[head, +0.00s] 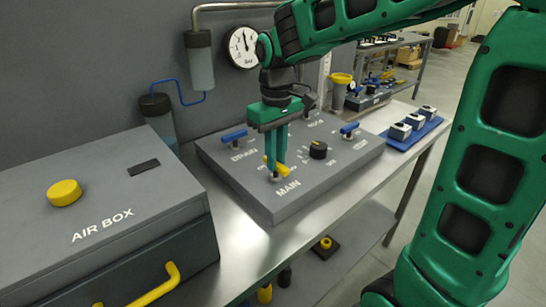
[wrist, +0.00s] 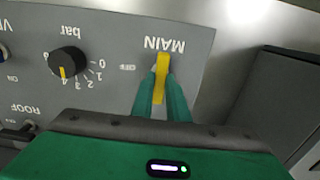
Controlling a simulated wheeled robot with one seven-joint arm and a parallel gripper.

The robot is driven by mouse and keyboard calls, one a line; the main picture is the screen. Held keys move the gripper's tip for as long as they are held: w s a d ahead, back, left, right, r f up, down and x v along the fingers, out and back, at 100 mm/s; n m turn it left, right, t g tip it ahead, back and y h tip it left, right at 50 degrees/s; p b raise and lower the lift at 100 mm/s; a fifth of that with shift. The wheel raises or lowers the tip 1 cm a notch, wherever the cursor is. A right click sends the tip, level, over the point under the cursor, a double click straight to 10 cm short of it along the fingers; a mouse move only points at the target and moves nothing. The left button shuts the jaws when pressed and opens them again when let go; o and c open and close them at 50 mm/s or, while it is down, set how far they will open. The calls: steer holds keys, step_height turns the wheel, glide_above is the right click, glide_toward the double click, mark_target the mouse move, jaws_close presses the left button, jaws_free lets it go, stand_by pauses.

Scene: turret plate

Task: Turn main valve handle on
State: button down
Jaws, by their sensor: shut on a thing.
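The main valve handle (head: 283,171) is a yellow lever on the grey turret plate (head: 240,190), behind the white MAIN label. My gripper (head: 276,174) points down at it, with its green fingers shut on the lever. In the wrist view the yellow handle (wrist: 161,72) lies lengthwise between the two fingertips (wrist: 160,90), just below the upside-down MAIN label. A small OFF mark shows to the left of the handle there. The fingers hide part of the handle, and I see no ON mark beside it.
A black bar knob (head: 318,149) with a yellow pointer stands right of the handle. Blue levers sit at DRAIN (head: 233,136) and at the plate's right (head: 349,129). The AIR BOX (head: 100,200) stands at left. A blue tray (head: 416,134) is at right.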

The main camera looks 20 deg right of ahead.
steer(key=shift+w+r, duration=0.15)
steer(key=c, duration=1.7)
jaws_free()
step_height(320, 180, up, 11)
steer(key=shift+f, duration=0.2)
steer(key=s+d+f+m, duration=0.3)
steer(key=s+d+f, duration=0.2)
steer(key=s, duration=0.3)
steer(key=s+d+f+m, duration=0.3)
steer(key=s+d+f, duration=0.2)
steer(key=s, duration=0.3)
steer(key=s+d+f+m, duration=0.4)
steer(key=s+d+f, duration=0.1)
steer(key=s+d, duration=0.2)
steer(key=shift+s+d+f, duration=0.15)
steer(key=shift+s+d, duration=0.15)
steer(key=shift+s, duration=0.1)
